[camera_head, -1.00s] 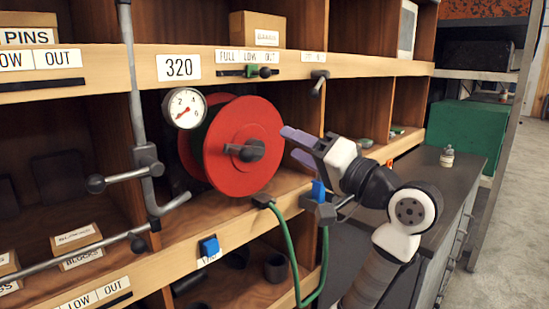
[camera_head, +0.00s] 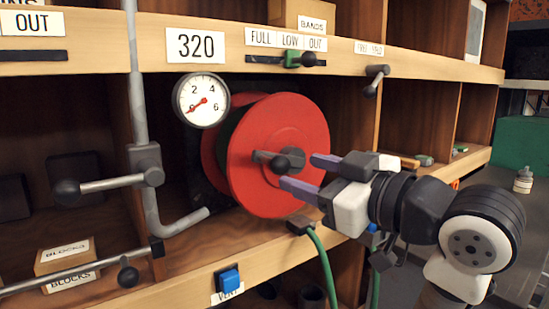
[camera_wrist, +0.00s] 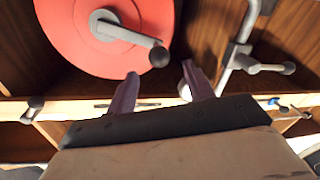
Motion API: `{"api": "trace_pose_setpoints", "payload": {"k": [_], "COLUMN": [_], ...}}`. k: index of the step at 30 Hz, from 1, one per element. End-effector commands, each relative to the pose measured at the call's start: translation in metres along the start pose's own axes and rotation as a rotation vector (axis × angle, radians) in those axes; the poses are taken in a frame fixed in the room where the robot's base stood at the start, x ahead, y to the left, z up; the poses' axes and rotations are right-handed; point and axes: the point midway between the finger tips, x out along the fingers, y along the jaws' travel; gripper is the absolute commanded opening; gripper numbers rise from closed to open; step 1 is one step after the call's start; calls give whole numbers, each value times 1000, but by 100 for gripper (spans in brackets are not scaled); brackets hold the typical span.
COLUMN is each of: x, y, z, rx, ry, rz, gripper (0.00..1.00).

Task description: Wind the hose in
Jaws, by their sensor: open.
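The red hose reel (camera_head: 262,190) stands in the shelf bay under the 320 label. Its grey crank with a dark round knob (camera_head: 291,158) is on the reel's front face. A green hose (camera_head: 323,262) hangs from a dark fitting on the shelf edge below the reel. My gripper (camera_head: 299,171) is open, its two purple fingers pointing at the crank. In the wrist view the crank knob (camera_wrist: 159,56) appears just beyond and between the fingertips (camera_wrist: 159,69). I see no clear contact, and the depth between them is hard to tell.
A round gauge (camera_head: 201,100) stands left of the reel. A grey bent pipe with a lever (camera_head: 110,184) is farther left. A small dark-knobbed lever (camera_head: 375,80) sits on the shelf edge above my gripper. A blue button (camera_head: 229,281) is on the lower edge.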

Motion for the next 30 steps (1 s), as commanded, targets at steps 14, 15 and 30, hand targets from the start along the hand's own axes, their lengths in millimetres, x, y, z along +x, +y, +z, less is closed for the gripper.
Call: {"api": "trace_pose_setpoints", "payload": {"k": [14, 15, 30], "x": [80, 82, 85], "y": [0, 0, 0], "z": [0, 0, 0], "rx": [3, 3, 2], "ry": [0, 0, 0], "rz": [-1, -1, 1], "gripper": [52, 52, 31]}}
